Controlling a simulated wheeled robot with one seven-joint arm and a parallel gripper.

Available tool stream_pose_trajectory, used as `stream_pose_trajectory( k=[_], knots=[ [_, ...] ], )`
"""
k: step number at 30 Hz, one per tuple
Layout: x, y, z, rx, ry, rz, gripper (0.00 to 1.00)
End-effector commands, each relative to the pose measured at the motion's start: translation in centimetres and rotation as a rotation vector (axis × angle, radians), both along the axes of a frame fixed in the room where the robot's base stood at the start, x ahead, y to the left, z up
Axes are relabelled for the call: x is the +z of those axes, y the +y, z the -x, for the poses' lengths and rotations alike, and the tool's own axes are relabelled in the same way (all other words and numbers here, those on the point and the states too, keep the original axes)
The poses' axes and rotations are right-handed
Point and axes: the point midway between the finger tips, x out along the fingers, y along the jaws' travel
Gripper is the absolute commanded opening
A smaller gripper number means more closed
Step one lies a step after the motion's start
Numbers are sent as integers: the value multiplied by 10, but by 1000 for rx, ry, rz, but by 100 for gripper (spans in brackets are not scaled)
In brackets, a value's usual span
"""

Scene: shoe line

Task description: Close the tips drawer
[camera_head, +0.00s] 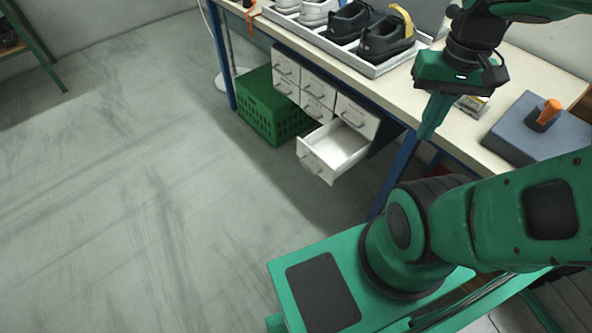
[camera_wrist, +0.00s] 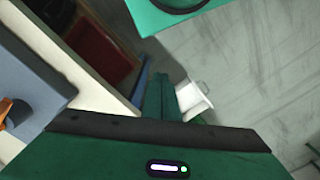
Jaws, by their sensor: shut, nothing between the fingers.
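The open drawer (camera_head: 334,150) sticks out from the lower right of the white drawer cabinet (camera_head: 316,95) under the bench. It is white, looks empty inside, and has a handle on its front. I cannot read a label on it. My gripper (camera_head: 426,137) is shut and empty, pointing down in front of the bench edge, to the right of the drawer and apart from it. In the wrist view the shut fingers (camera_wrist: 160,88) show, with part of the white drawer (camera_wrist: 193,100) just right of them, partly hidden by my gripper.
The workbench (camera_head: 400,88) carries a shoe tray (camera_head: 372,70) and a grey-blue block (camera_head: 540,128) with an orange-topped peg. A green crate (camera_head: 268,115) stands on the floor left of the cabinet. The floor (camera_head: 150,190) in front is clear.

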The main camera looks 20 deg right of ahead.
Motion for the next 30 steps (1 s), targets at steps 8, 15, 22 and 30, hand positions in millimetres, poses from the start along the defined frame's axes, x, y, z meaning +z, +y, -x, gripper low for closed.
stream_pose_trajectory(
  k=[8, 15, 22, 30],
  knots=[
    [-18, 3, -53, 278, 108, 73, 0],
    [-51, 28, -115, 633, 231, 170, 0],
    [-93, 73, -165, 985, 352, 269, 0],
    [-154, 143, -205, 1411, 501, 394, 0]
  ],
)
